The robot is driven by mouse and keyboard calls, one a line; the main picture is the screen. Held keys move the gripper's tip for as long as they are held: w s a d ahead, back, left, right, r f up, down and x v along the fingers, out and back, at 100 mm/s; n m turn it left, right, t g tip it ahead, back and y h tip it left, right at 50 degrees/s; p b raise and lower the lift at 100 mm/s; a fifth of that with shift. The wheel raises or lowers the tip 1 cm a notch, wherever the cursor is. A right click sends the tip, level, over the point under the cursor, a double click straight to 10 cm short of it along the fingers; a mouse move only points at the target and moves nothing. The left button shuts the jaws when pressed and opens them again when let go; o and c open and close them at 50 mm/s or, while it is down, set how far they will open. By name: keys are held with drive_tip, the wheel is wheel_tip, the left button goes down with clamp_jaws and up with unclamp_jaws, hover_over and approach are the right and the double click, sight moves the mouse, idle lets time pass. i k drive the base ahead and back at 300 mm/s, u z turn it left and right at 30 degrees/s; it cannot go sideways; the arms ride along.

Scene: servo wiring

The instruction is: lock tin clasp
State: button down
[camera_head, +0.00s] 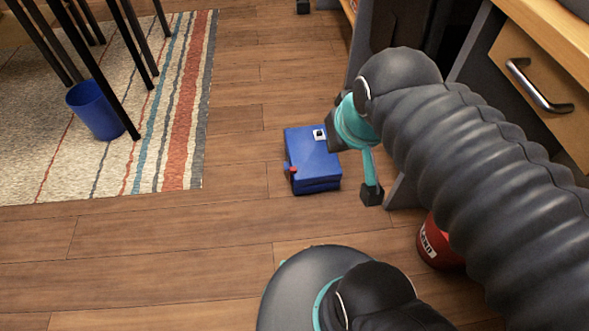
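A blue tin (311,160) lies on the wooden floor near the middle of the view, its lid down over the body. A small red and dark part, seemingly the clasp (292,170), sits at its left front side; whether it is fastened is too small to tell. A small white and black square (319,134) is on the lid. My teal and black gripper (354,166) is just right of the tin, its two dark fingertips well apart with nothing between them. One fingertip overlaps the tin's upper right corner in the view; I cannot tell whether it touches.
A red can (433,245) stands on the floor, partly behind my arm. A wooden drawer (545,85) with a metal handle is at the upper right. A blue bin (95,110) stands on a striped rug (180,120) beside dark legs. Floor left of the tin is clear.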

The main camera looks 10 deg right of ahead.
sight(293, 171)
drive_tip(key=z, duration=1.7)
drive_tip(key=k, duration=1.3)
drive_tip(key=u, duration=1.4)
drive_tip(key=i, duration=1)
